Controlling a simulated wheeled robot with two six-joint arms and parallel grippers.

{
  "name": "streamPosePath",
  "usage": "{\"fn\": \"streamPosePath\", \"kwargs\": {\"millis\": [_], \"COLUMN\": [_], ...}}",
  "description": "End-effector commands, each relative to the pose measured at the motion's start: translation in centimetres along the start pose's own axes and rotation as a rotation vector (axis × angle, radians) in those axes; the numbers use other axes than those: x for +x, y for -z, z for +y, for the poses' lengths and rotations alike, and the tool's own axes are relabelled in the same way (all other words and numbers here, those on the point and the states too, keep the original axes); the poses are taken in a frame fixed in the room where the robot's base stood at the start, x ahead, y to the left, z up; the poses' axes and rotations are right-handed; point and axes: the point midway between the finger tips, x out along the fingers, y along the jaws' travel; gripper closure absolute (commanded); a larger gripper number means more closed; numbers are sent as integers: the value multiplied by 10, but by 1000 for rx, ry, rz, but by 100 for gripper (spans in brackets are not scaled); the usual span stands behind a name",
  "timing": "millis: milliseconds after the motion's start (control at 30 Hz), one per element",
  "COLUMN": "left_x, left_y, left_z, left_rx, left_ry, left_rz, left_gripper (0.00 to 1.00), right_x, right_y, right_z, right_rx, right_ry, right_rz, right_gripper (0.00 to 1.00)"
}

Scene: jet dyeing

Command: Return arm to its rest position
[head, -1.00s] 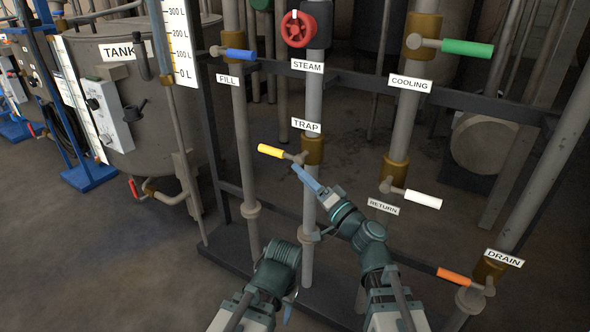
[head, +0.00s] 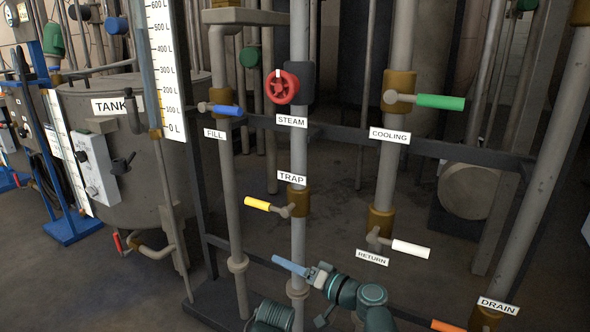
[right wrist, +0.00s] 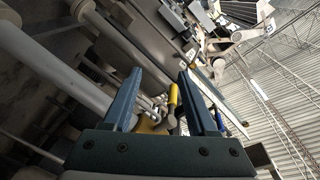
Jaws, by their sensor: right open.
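My right gripper (head: 290,266) is at the bottom middle of the head view, its blue fingers pointing up and left. It appears below the yellow trap handle (head: 257,203), with a gap between them in the picture. In the right wrist view my right gripper (right wrist: 159,75) is open, its two blue fingers apart. The yellow handle (right wrist: 173,98) shows between the fingers there, apparently beyond them; nothing is gripped. A ridged part of my own arm shows at the bottom edge of the head view. My left gripper is not seen.
Grey pipes carry the blue fill handle (head: 226,110), red steam wheel (head: 282,87), green cooling handle (head: 440,102), white return handle (head: 410,249) and orange drain handle (head: 447,326). A dark frame rail (head: 330,132) crosses behind. A tank (head: 140,160) stands left. Floor is open before it.

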Motion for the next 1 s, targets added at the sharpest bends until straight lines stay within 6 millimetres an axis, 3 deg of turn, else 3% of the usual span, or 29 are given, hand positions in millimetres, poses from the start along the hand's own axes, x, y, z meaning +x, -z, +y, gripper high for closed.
{"fn": "streamPosePath", "kwargs": {"millis": [167, 300, 433, 600, 800, 833, 1000], "left_x": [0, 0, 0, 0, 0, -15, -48], "left_y": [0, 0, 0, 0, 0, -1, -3], "left_z": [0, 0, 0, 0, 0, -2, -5], "left_rx": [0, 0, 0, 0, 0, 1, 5], "left_ry": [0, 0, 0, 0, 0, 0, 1], "left_rz": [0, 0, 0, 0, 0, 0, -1], "left_gripper": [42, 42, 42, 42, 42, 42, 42], "right_x": [-17, -53, -96, -148, -205, -199, -180], "right_y": [-64, -102, -120, -125, -119, -117, -123], "right_z": [50, 98, 135, 165, 185, 167, 119], "right_rx": [-53, -62, -54, -36, -14, -32, -115], "right_ry": [-219, -451, -676, -930, -1206, -1193, -1165], "right_rz": [-315, -535, -683, -795, -867, -889, -986], "right_gripper": [42, 42, 42, 42, 42, 42, 42]}}
